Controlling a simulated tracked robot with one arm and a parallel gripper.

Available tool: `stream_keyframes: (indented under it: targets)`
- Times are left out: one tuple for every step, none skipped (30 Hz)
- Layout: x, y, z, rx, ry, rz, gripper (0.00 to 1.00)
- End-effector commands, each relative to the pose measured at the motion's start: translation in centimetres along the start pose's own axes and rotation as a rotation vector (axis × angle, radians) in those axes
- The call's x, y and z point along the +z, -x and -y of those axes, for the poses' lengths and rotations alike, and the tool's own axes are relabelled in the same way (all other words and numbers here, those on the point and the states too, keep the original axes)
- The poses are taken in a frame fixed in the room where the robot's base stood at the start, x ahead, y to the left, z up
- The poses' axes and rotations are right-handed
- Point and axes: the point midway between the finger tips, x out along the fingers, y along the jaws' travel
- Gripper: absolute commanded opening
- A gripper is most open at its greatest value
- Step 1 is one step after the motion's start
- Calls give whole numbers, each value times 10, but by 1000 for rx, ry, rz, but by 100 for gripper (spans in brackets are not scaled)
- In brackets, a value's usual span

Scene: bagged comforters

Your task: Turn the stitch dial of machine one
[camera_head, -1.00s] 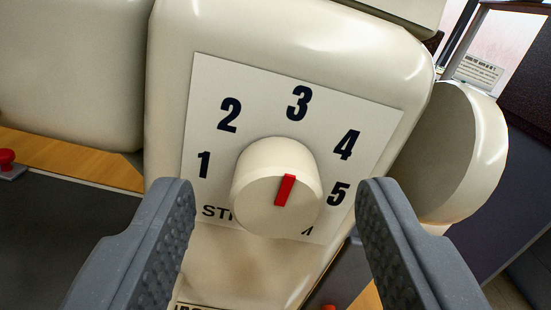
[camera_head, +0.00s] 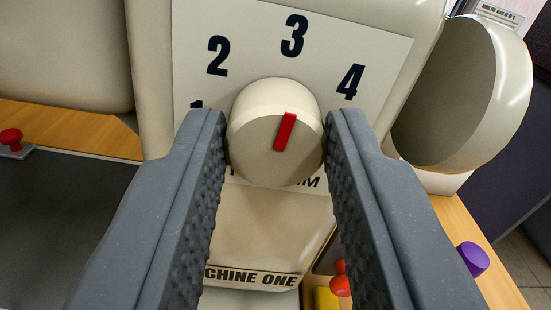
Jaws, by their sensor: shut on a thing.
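The stitch dial (camera_head: 262,150) is a round cream knob with a red pointer mark (camera_head: 285,131) slanting up and slightly right, towards the 3. It sits on a pale number plate (camera_head: 260,50) where 2, 3 and 4 are clear and 1 is partly covered; 5 is hidden. The plate is on the cream body of the machine, whose label (camera_head: 252,278) shows "CHINE ONE". My gripper (camera_head: 275,135) is shut on the dial, one grey ribbed finger against its left side and one against its right.
A large cream wheel (camera_head: 445,95) stands to the right of the plate. A purple cylinder (camera_head: 473,259), a red knob (camera_head: 341,279) and a yellow block (camera_head: 326,299) are at lower right. Another red knob (camera_head: 11,139) is at far left.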

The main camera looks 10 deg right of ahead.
Motion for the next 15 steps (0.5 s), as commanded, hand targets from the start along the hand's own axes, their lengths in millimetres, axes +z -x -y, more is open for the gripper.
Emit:
stream_keyframes:
  targets:
    - [2, 1, 1, -2, -26, 2, 6]
    - [2, 1, 1, -2, -44, 2, 6]
    - [2, 1, 1, -2, -71, 2, 6]
    - [2, 1, 1, -2, -94, 2, 6]
    - [2, 1, 1, -2, -117, 3, 6]
    - [2, 1, 1, -2, -151, 3, 6]
    - [3, 1, 1, -2, -178, 3, 6]
    - [3, 1, 1, -3, -205, 3, 6]
    - [3, 1, 1, -2, -242, 3, 6]
    - [4, 1, 0, -2, -271, 4, 6]
    - [4, 1, 0, -2, -299, 4, 6]
    - [4, 1, 0, -1, -338, 5, 6]
    - [4, 1, 0, -1, -367, 5, 6]
    - [4, 1, 0, -2, -396, 4, 6]
    - [4, 1, 0, -2, -434, 4, 6]
